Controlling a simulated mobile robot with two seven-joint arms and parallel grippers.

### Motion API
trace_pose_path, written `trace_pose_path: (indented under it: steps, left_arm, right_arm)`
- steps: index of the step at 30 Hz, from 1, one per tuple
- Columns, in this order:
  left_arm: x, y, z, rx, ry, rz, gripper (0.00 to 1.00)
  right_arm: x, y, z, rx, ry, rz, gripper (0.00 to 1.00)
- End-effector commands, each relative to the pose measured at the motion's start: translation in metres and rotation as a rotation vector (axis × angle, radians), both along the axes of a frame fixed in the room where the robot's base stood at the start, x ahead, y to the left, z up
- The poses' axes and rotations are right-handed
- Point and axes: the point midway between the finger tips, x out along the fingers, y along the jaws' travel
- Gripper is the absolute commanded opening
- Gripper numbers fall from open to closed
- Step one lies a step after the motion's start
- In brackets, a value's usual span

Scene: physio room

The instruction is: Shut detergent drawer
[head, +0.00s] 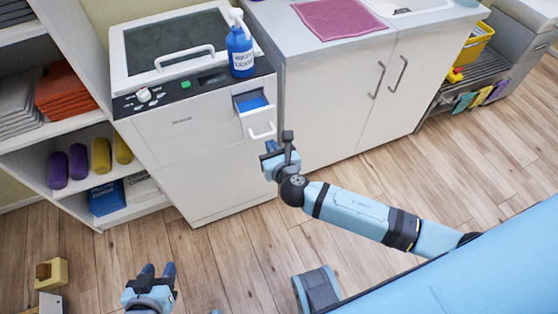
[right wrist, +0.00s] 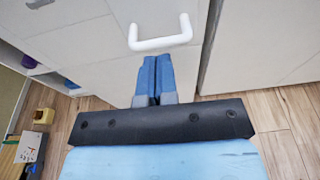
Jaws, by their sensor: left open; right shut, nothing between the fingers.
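The detergent drawer (head: 260,121) is at the upper right of the white washer's front (head: 190,155). It stands pulled out, with its blue inside showing from above. Its white handle shows in the right wrist view (right wrist: 160,43), just beyond my fingertips. My right gripper (head: 269,150) is shut and empty, just below and in front of the drawer; the fingers also show in the right wrist view (right wrist: 156,62). I cannot tell whether they touch the drawer front. My left gripper (head: 158,268) is open and empty, low over the floor in front of the washer.
A blue spray bottle (head: 240,45) stands on the washer top above the drawer. A white cabinet (head: 340,105) with a pink mat (head: 338,17) on top stands to the right. Shelves with rolls and towels (head: 65,90) are at the left. Small blocks (head: 51,273) lie at lower left.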

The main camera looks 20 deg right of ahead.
Motion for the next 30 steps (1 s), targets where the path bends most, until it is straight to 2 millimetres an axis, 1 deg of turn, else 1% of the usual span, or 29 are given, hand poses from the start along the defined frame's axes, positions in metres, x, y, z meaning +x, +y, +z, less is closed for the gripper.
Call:
trace_pose_path:
  steps: [1, 3, 7, 20, 23, 27, 30]
  left_arm:
    - [0.0, 0.0, -0.002, 0.002, -0.002, -0.002, 0.43]
    - [0.0, 0.001, -0.002, 0.003, -0.003, -0.003, 0.43]
    - [0.001, 0.0, -0.001, 0.004, -0.005, -0.003, 0.43]
    - [0.001, -0.001, 0.001, 0.001, -0.009, -0.003, 0.43]
    - [0.001, -0.001, 0.005, -0.001, -0.007, -0.002, 0.43]
    - [0.0, -0.001, 0.008, -0.005, -0.003, 0.001, 0.43]
    - [0.0, -0.001, 0.006, -0.006, 0.001, 0.002, 0.43]
  right_arm:
    - [0.008, 0.0, -0.003, 0.001, 0.0, 0.0, 0.0]
    - [0.015, 0.001, -0.004, 0.001, 0.0, 0.001, 0.0]
    - [0.024, 0.001, -0.005, 0.001, 0.0, 0.001, 0.0]
    - [0.029, 0.001, -0.005, 0.001, 0.001, 0.001, 0.0]
    - [0.044, 0.001, -0.004, 0.0, -0.001, 0.0, 0.0]
    - [0.077, 0.003, -0.003, 0.0, -0.001, 0.0, 0.0]
    - [0.096, 0.004, -0.005, 0.001, 0.0, 0.0, 0.0]
